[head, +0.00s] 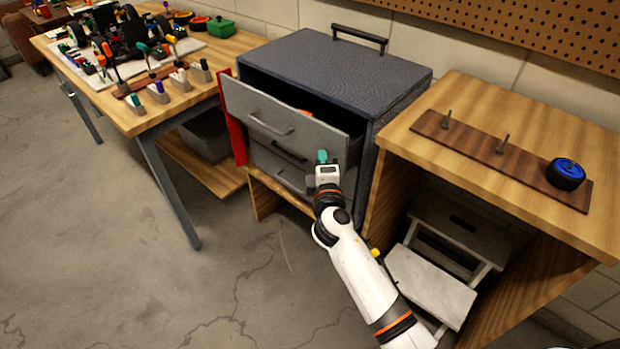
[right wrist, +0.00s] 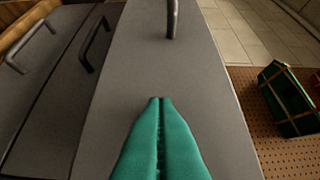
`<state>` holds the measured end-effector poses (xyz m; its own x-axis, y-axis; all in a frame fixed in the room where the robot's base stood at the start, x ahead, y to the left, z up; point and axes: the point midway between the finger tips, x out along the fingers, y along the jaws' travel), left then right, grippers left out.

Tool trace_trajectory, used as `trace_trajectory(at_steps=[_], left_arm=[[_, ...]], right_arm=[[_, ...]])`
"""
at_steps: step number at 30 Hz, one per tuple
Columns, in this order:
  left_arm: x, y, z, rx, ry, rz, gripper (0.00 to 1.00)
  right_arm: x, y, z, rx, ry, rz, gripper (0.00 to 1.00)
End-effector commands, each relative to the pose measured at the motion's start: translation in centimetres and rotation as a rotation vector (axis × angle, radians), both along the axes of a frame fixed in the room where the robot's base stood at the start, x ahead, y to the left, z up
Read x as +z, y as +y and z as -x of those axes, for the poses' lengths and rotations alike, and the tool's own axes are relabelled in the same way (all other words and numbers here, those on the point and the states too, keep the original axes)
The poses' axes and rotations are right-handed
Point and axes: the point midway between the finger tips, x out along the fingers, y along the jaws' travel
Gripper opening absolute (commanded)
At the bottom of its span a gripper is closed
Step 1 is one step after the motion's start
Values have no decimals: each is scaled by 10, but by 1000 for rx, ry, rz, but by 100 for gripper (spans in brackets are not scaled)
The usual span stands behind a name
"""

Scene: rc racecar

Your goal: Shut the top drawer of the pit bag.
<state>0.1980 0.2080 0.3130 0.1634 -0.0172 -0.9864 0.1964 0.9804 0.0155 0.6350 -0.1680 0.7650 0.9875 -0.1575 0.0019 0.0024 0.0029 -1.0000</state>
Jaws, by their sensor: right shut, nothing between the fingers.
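The pit bag (head: 330,65) is a dark blue-grey cabinet with a black top handle, standing between two wooden benches. Its top drawer (head: 263,112) is pulled out, with a grey front and a bar handle; something orange shows inside. Lower drawers (head: 275,148) sit under it. My right gripper (head: 322,156) is in front of the drawers, near the right end of the top drawer's front. Its green fingers are shut and empty. In the right wrist view the fingertips (right wrist: 161,100) point at a grey drawer front (right wrist: 205,75); contact cannot be told. My left gripper is not in view.
A red panel (head: 235,125) stands at the cabinet's left side. The left bench (head: 140,118) carries a car and tools. The right bench (head: 470,95) holds a wooden board with a blue-hubbed wheel (head: 567,173). A step stool (head: 440,270) stands beneath it. The floor in front is clear.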

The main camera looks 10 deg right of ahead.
Motion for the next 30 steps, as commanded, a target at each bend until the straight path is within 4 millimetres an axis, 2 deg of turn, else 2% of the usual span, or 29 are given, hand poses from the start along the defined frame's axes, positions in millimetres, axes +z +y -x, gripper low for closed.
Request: trace_trajectory(at_steps=[1,6,12,19,30], left_arm=[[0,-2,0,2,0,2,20],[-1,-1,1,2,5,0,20],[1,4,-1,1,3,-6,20],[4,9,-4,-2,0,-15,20],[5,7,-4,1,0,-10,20]], right_arm=[[0,-11,-8,-2,-1,2,0],[0,-36,-26,-1,-1,2,0],[0,-55,-40,0,0,1,0],[0,-63,-45,-2,0,1,0],[3,-66,-46,-7,-4,2,0]])
